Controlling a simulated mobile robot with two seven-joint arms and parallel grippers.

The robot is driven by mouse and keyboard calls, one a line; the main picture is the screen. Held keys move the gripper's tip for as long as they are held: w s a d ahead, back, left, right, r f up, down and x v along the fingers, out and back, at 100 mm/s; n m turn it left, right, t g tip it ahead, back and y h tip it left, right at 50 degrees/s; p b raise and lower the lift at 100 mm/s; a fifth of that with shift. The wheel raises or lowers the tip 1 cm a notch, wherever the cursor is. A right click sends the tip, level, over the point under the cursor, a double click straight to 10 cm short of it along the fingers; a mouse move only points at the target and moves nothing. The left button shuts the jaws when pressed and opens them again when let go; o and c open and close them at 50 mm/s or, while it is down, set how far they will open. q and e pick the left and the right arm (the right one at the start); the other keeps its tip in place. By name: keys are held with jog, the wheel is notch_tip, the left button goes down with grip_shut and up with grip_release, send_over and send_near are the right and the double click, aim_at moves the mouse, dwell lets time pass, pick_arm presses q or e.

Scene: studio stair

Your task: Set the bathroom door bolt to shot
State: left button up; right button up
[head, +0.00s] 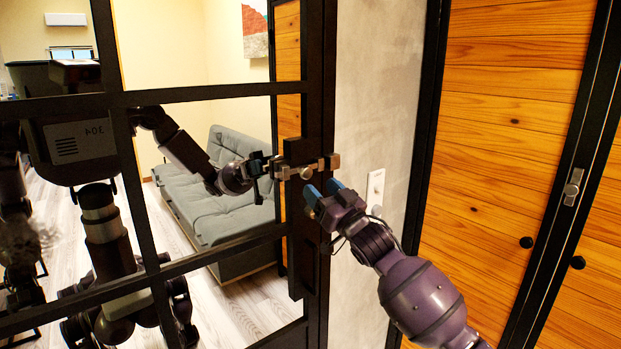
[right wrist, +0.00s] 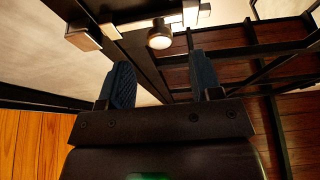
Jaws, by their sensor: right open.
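The bathroom door bolt (head: 297,171) is a metal slide bolt on the dark stile of the glazed door (head: 318,90). Its bar runs sideways to a small end block (head: 334,161) on the right. A round knob hangs from the bolt in the right wrist view (right wrist: 160,38). Whether the bar sits in a keeper is unclear. My right gripper (head: 323,191) is open and empty, just below the bolt. In the right wrist view its blue fingertips (right wrist: 160,80) stand apart, with the knob beyond the gap between them, seemingly not touched. My left gripper is not directly in view.
The door's glass panes reflect my body and arm, along with a grey sofa (head: 225,185). A wall strip with a white switch plate (head: 376,187) lies right of the door. Farther right are orange wooden panels (head: 500,130) with a metal latch (head: 573,187) and dark knobs.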

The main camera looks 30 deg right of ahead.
aim_at(308, 175)
jog(key=shift+x, duration=2.45)
